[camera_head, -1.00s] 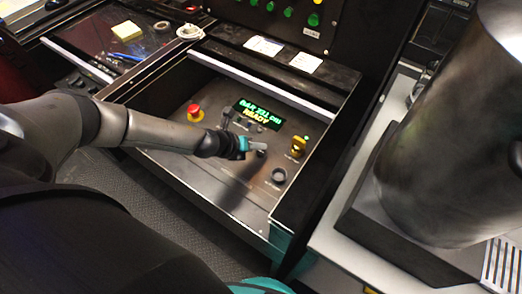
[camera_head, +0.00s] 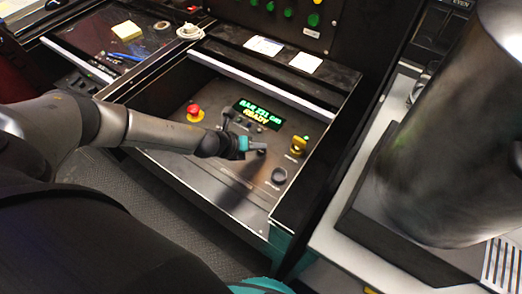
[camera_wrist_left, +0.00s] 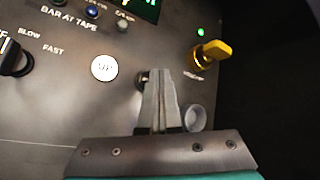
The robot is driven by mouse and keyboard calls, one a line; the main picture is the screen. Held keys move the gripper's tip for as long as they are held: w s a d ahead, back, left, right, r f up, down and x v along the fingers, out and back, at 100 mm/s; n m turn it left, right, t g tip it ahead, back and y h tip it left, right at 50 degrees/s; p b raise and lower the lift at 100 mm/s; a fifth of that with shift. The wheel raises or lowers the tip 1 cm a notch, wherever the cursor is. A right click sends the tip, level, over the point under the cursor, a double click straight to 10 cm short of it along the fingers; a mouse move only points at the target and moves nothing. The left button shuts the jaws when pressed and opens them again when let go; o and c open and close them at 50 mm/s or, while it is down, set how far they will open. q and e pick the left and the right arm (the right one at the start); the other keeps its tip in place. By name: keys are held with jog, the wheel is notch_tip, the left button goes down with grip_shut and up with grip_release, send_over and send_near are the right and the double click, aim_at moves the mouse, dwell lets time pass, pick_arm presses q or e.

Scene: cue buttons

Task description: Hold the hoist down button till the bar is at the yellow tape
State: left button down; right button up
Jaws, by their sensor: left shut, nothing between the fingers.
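The control panel (camera_head: 215,175) lies in the open console. Its display (camera_head: 257,114) shows green text starting with BAR and yellow READY; the digits are blurred. My left gripper (camera_head: 260,149) is shut and empty, its fingertips low over the panel's right half. In the left wrist view its fingers (camera_wrist_left: 158,88) cover most of a dark button (camera_wrist_left: 142,78), and I cannot tell whether they touch or press it. A white UP button (camera_wrist_left: 104,68) is left of the fingers. A lamp (camera_wrist_left: 91,11) sits above the BAR AT TAPE label. The bar and yellow tape are not visible.
A red stop button (camera_head: 195,111) is at the panel's left. A yellow switch (camera_head: 298,145) and a grey round collar (camera_head: 279,175) are right of my gripper. A dark selector knob (camera_wrist_left: 14,60) is at the wrist view's left.

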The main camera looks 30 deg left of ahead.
pick_arm(q)
jog(key=shift+f, duration=0.1)
jog(key=shift+f, duration=0.35)
